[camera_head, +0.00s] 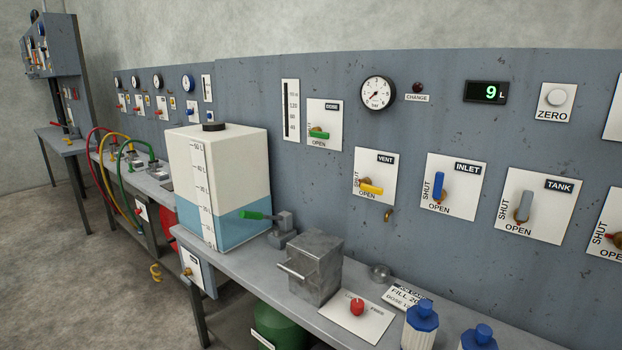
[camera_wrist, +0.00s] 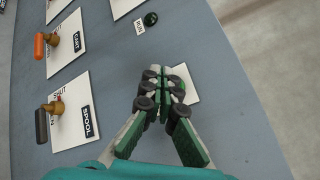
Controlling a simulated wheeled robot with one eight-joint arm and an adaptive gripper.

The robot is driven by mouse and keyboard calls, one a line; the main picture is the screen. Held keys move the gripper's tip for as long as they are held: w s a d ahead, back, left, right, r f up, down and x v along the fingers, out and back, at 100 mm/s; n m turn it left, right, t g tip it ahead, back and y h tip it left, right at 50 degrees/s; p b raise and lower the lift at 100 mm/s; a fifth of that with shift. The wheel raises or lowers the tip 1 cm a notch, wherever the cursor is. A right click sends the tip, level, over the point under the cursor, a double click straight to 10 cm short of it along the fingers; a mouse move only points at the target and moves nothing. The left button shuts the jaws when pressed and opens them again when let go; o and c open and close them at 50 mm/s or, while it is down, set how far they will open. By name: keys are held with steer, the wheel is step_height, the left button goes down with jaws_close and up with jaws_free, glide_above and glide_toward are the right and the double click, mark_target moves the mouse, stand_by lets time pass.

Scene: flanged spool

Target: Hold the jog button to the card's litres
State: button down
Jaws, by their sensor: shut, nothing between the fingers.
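My gripper (camera_wrist: 162,87) is shut and empty in the wrist view, in front of a white plate (camera_wrist: 192,97) on the grey panel. A bit of a green button (camera_wrist: 178,82) shows on that plate behind the fingertips. The fingers hide most of it, and I cannot tell whether they touch or press it. In the head view the green digital display (camera_head: 486,92) reads 9 L. The card (camera_head: 405,296) lies on the bench; its top line starts "FILL 20", and the rest is too small or covered. My gripper is outside the head view.
A white tank (camera_head: 216,170) with blue liquid low inside stands on the bench. Valves on the panel include INLET (camera_head: 439,188), TANK (camera_head: 524,205) and, in the wrist view, SPOOL (camera_wrist: 42,122). A dark green lamp (camera_wrist: 151,19) sits above my gripper. Blue-capped bottles (camera_head: 419,330) stand in front.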

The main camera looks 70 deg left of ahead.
steer(key=s+d, duration=0.2)
steer(key=s, duration=0.1)
stand_by(0.7)
steer(key=s+d+f+n+h, duration=0.2)
steer(key=s+d+f+h, duration=0.1)
steer(key=f, duration=0.8)
steer(key=s+d+f+n+h, duration=0.1)
steer(key=s+d+f+h, duration=0.15)
steer(key=f, duration=0.85)
steer(key=s+d+f+n+h, duration=0.2)
steer(key=s+f+h, duration=0.15)
steer(key=f, duration=0.75)
steer(key=s+d+f+n+h, duration=0.1)
steer(key=s+d+f+h, duration=0.1)
steer(key=s+d+f, duration=0.3)
steer(key=s+d+f+n+h, duration=0.2)
steer(key=s+d+f, duration=0.4)
steer(key=f, duration=0.5)
steer(key=s+d+f+n+t+h, duration=0.1)
steer(key=s+d+f+h, duration=0.3)
steer(key=f, duration=0.4)
steer(key=shift+s+d+n, duration=0.6)
steer(key=shift+s+d, duration=0.25)
steer(key=shift+s, duration=0.2)
steer(key=shift+f, duration=0.1)
